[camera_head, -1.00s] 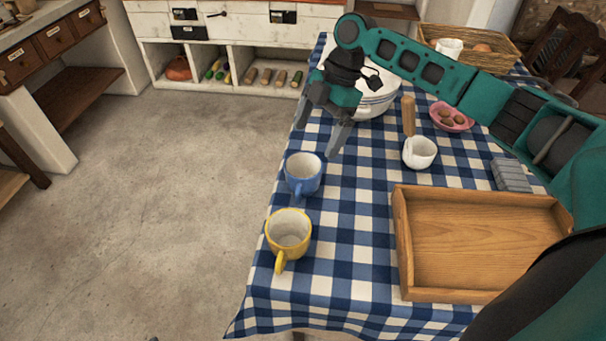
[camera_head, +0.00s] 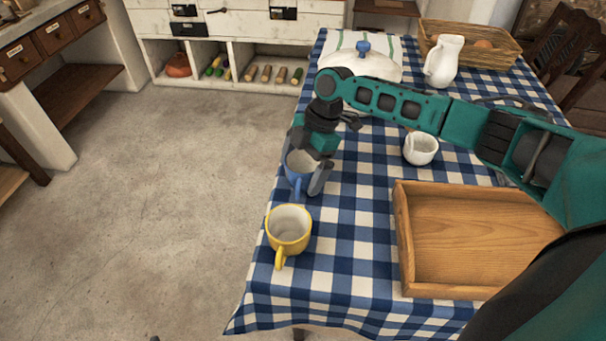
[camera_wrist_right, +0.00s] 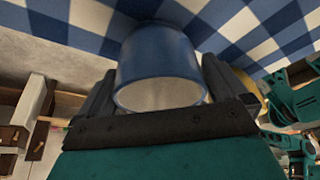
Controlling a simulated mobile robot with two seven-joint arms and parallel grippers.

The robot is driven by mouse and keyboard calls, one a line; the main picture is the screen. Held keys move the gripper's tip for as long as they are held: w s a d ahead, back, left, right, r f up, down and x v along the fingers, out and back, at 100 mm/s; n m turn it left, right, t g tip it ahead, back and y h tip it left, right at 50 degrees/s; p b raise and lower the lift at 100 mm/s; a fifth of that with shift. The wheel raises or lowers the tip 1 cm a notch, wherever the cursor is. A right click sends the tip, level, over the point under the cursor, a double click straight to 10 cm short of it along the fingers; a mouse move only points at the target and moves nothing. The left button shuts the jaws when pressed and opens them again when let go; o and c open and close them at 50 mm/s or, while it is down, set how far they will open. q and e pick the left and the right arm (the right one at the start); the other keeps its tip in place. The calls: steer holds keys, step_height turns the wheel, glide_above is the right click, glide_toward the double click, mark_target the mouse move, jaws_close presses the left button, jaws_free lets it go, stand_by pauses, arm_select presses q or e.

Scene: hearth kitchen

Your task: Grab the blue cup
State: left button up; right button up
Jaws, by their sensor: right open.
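The blue cup (camera_head: 297,182) stands upright near the left edge of the checked tablecloth in the head view, partly hidden by my right gripper. My right gripper (camera_head: 305,185) is open around it, with one finger at its right side. In the right wrist view the blue cup (camera_wrist_right: 158,65) lies between the two open fingers of the gripper (camera_wrist_right: 158,90), with its pale inside showing. I cannot tell whether either finger touches it. My left gripper is not in the head view.
A yellow cup (camera_head: 289,232) stands just in front of the blue cup. A wooden tray (camera_head: 403,245) lies to the right, with a small white jug (camera_head: 420,148) behind it. A white lidded pot (camera_head: 372,68), a white pitcher (camera_head: 444,62) and a wicker basket (camera_head: 478,40) stand farther back.

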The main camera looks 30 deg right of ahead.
steer(key=shift+c, duration=0.5)
steer(key=c, duration=0.8)
steer(key=shift+r, duration=0.1)
